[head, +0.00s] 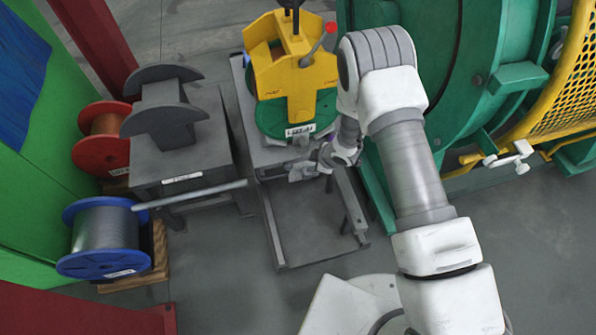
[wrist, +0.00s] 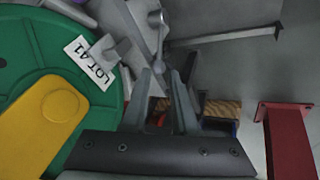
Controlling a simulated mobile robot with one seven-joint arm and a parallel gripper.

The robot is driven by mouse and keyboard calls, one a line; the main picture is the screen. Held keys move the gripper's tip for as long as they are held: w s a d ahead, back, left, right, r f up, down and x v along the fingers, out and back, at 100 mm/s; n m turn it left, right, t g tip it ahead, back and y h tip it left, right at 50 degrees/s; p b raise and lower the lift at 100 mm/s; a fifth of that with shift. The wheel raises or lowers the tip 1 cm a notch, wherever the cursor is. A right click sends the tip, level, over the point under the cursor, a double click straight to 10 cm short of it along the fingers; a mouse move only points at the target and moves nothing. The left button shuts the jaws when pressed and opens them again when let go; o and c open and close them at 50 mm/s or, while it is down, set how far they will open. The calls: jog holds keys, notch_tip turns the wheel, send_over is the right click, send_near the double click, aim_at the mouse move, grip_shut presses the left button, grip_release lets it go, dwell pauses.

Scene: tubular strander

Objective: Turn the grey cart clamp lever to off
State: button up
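The grey clamp lever (wrist: 160,45) shows in the wrist view as a thin rod with a round knob at its upper end. Its lower end comes down to the tips of my gripper (wrist: 163,75). I cannot tell whether they touch. The two fingers stand apart with a gap between them and hold nothing that I can see. A grey clamp block (wrist: 110,52) lies by the LOT 41 label on the green spool (wrist: 25,130). In the head view my gripper (head: 300,173) is over the grey cart (head: 308,228), just in front of the spool; the lever is not clear there.
A yellow yoke (head: 290,75) with a red-knobbed handle (head: 331,28) stands on the spool. A grey stand (head: 185,160), a red spool (head: 102,150) and a blue spool (head: 105,240) are left. The green machine (head: 425,130) with yellow mesh guard (head: 570,85) is right.

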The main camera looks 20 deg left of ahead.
aim_at(297, 170)
jog(key=b+x, duration=0.5)
jog(key=x, duration=1)
jog(key=shift+a+f, duration=0.1)
jog(key=shift+f, duration=0.15)
grip_shut()
dwell(0.7)
